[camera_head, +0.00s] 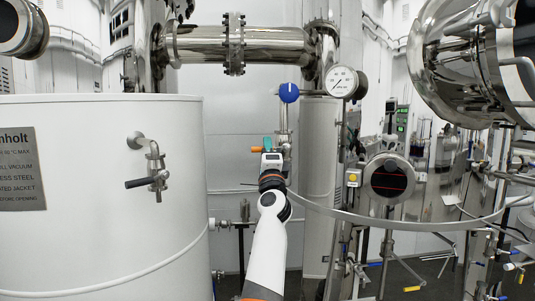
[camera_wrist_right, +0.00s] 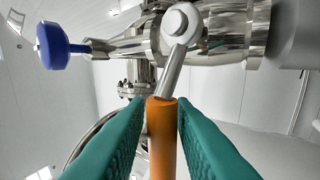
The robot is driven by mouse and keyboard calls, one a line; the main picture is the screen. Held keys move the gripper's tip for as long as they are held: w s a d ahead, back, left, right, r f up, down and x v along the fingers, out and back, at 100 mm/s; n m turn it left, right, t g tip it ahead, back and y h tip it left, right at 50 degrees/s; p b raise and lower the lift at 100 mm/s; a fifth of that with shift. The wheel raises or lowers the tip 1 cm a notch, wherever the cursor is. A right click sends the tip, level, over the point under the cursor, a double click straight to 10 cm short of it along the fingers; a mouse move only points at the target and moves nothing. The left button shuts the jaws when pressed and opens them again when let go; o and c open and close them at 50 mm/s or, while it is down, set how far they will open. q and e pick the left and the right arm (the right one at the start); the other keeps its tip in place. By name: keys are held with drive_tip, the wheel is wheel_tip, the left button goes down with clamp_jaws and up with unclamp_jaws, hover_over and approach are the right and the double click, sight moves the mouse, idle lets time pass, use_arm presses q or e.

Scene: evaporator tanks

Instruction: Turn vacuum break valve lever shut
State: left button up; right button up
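The valve lever has an orange grip (camera_wrist_right: 161,140) on a metal arm that runs up to a round pivot on a steel fitting in the right wrist view. In the head view the orange grip (camera_head: 257,149) shows as a small stub pointing left, below the blue knob. My right gripper (camera_wrist_right: 161,112) has its two teal fingers on either side of the orange grip, close against it; it appears shut on it. In the head view my right gripper (camera_head: 268,146) is at the lever, at the end of my white arm. My left gripper is not in view.
A blue knob (camera_head: 289,92) and a round pressure gauge (camera_head: 341,81) are above the lever; the blue knob (camera_wrist_right: 55,46) also shows in the wrist view. A large white tank (camera_head: 100,235) stands at left. Steel piping (camera_head: 200,45) crosses above.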

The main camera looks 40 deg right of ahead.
drive_tip(key=b+v, duration=0.5)
drive_tip(key=v, duration=0.7)
